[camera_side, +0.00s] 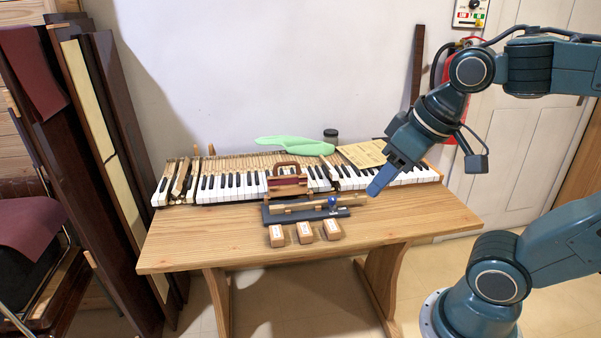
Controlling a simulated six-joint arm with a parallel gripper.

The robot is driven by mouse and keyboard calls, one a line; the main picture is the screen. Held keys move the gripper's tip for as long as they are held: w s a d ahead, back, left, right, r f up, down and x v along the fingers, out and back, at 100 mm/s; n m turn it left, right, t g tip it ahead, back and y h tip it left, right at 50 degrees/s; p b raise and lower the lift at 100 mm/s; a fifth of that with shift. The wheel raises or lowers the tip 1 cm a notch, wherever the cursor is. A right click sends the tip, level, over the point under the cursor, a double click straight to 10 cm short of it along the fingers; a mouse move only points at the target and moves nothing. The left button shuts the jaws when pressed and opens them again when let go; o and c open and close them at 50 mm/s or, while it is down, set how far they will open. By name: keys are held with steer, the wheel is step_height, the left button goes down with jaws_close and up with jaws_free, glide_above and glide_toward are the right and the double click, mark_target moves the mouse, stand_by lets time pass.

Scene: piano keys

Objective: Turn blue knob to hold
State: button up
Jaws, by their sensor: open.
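The small blue knob (332,202) sits at the right end of a dark base plate (300,217) that carries a long wooden piece (300,208). The plate lies on the wooden table in front of the piano keys. Markings around the knob are too small to read. My gripper (376,188) is above the table, to the right of the knob and a little higher in the picture, apart from it. Its blue fingertips point down and to the left. The gap between the fingers is hard to see, and nothing shows held in it.
A keyboard (245,187) spans the table's back. A wooden caddy with a handle (287,182) stands behind the plate. Three wooden blocks (304,232) lie in front. A green cloth-like item (297,145) and a dark jar (331,136) are behind the keys. The table's (205,240) front left is clear.

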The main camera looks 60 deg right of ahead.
steer(key=w+d+r+m+g, duration=0.2)
steer(key=w+d+m, duration=0.3)
steer(key=w, duration=0.4)
steer(key=m+g, duration=0.3)
steer(key=m, duration=0.9)
glide_above(332, 198)
step_height(332, 198, down, 18)
steer(key=shift+s, duration=0.1)
step_height(332, 198, down, 14)
steer(key=shift+r, duration=0.2)
steer(key=c, duration=1)
